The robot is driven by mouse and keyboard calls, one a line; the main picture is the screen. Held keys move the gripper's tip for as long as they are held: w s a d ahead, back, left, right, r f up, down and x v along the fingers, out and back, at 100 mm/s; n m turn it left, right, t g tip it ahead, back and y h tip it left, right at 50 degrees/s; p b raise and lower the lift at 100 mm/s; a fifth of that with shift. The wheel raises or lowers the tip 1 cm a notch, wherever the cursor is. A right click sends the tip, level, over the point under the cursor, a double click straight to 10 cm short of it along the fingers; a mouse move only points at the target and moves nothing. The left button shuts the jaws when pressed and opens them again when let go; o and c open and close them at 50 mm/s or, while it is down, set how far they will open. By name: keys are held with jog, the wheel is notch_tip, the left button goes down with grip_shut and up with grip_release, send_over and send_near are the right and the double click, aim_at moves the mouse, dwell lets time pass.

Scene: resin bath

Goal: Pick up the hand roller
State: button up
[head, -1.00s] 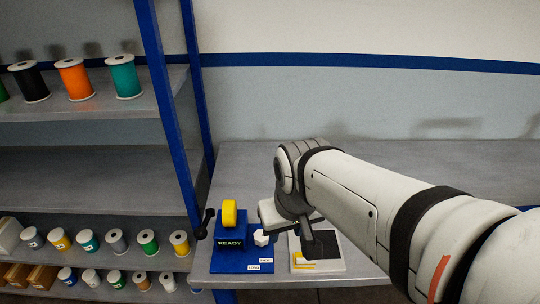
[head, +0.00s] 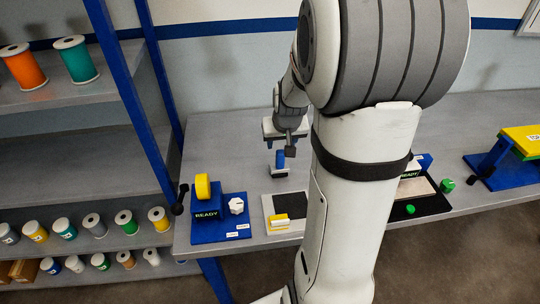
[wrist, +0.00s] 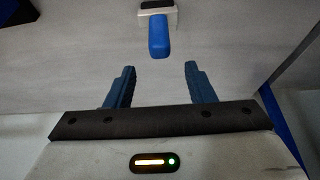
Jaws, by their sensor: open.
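The hand roller (head: 280,164) lies on the grey bench behind the white pad in the head view. My gripper (head: 283,145) is above the bench close to the roller in the head view. In the wrist view my gripper (wrist: 160,68) is open and empty, its two blue-grey fingers apart. The handle's end lies just beyond the fingertips, centred between them.
A blue machine (head: 208,214) marked READY and a white pad (head: 274,228) with a yellow block stand at the bench's front left. A dark station (head: 425,205) and a yellow-topped blue stand (head: 522,142) are to the right. A spool rack (head: 119,92) stands at left.

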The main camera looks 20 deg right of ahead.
aim_at(280, 150)
jog(key=shift+s+p+x, duration=0.15)
jog(key=shift+p+x, duration=0.1)
jog(key=shift+x, duration=1.5)
jog(key=shift+s+p+x, duration=0.1)
jog(key=shift+p+x, duration=0.15)
jog(key=shift+x, duration=1.5)
jog(key=shift+a+f, duration=0.1)
grip_shut()
